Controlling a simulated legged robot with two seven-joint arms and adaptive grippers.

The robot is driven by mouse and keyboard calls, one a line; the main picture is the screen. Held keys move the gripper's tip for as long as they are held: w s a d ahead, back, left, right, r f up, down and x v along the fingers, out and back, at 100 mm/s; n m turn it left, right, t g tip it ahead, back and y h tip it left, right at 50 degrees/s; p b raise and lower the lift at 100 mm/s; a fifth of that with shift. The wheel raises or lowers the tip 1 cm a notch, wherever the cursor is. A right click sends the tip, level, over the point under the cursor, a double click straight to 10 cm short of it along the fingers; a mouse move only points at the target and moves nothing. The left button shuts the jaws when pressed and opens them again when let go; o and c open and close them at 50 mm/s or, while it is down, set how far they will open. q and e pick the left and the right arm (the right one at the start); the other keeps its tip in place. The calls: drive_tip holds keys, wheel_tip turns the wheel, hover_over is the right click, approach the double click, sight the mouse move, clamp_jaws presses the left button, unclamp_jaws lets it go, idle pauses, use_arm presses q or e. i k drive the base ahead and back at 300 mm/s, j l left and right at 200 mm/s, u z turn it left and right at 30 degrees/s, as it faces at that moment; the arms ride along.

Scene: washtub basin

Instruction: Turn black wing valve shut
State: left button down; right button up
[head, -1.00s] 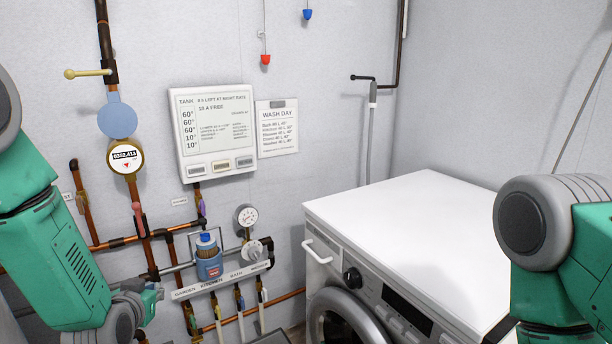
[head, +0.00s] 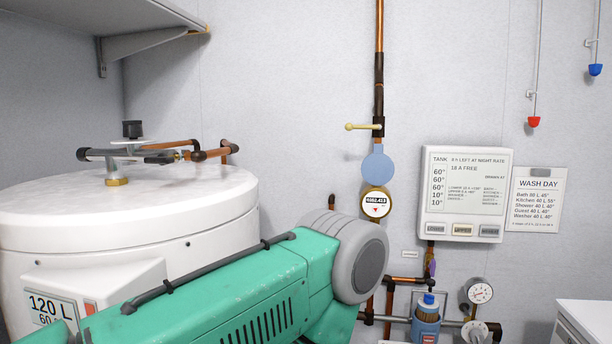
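I cannot make out a black wing valve for certain. A black knob-like cap (head: 132,129) stands upright over a brass fitting on top of the white tank (head: 225,188). A small purple handle (head: 431,264) is on the pipe below the display panel. My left arm's green link and grey joint cross the lower middle of the view, in front of the tank and the lower pipes. Its gripper does not show. My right arm and gripper are out of view.
Copper pipework with a yellow lever (head: 362,126) and round meter (head: 375,204) runs up the wall. A pressure gauge (head: 480,291) and blue-capped filter (head: 426,319) sit lower right. A shelf (head: 100,18) overhangs upper left. A white appliance corner (head: 585,316) shows at right.

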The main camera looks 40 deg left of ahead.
sight(163, 159)
drive_tip(key=l+u, duration=0.1)
drive_tip(key=u, duration=0.3)
drive_tip(key=l+u, duration=0.1)
drive_tip(key=u, duration=0.3)
drive_tip(key=l+u, duration=0.1)
drive_tip(key=u, duration=0.3)
drive_tip(key=i+l+u, duration=0.1)
drive_tip(key=u, duration=0.35)
drive_tip(key=l+u, duration=0.1)
drive_tip(key=u, duration=0.35)
drive_tip(key=i+l+u, duration=0.1)
drive_tip(key=u, duration=0.35)
